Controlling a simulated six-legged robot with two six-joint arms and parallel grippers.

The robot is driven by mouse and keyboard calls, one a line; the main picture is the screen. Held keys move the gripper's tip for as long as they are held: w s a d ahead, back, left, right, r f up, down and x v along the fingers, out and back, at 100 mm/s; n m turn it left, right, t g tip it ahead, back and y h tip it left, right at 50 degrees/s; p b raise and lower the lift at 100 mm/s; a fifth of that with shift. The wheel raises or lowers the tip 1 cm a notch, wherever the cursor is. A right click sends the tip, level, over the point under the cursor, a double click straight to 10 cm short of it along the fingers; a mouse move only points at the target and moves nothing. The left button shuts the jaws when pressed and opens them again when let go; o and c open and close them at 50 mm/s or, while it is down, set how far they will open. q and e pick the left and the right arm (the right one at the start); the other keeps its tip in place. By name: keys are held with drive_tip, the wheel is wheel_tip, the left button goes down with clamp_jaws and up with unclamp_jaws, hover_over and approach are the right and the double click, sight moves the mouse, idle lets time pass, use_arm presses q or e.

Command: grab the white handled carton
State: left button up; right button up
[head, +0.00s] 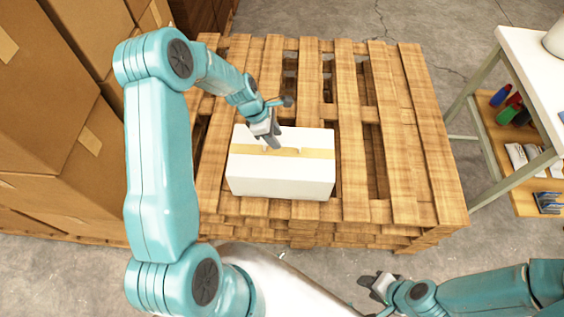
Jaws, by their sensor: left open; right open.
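The white carton (282,176) sits on the wooden pallet stack, near its front edge. A tan tape band runs across its top, and a small pale handle (295,150) shows there. My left gripper (270,145) is open above the carton's top, near the tape band and the handle. Its fingers point down, and I cannot tell whether they touch the carton. My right gripper (368,287) is open and empty at the lower part of the view, in front of the pallet and apart from the carton.
The slatted pallet stack (405,175) has bare room behind and right of the carton. Brown cardboard boxes (50,130) are piled at the left. A white-topped table (535,75) stands at the right, with bottles (507,105) on its lower shelf. The concrete floor (440,35) is clear behind.

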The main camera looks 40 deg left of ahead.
sight(282, 160)
use_arm(q)
drive_tip(key=x, duration=0.5)
drive_tip(key=shift+w+d+f+p, duration=0.1)
drive_tip(key=shift+f+p, duration=0.1)
drive_tip(key=shift+p, duration=0.2)
clamp_jaws()
drive_tip(key=shift+r, duration=0.1)
idle(0.9)
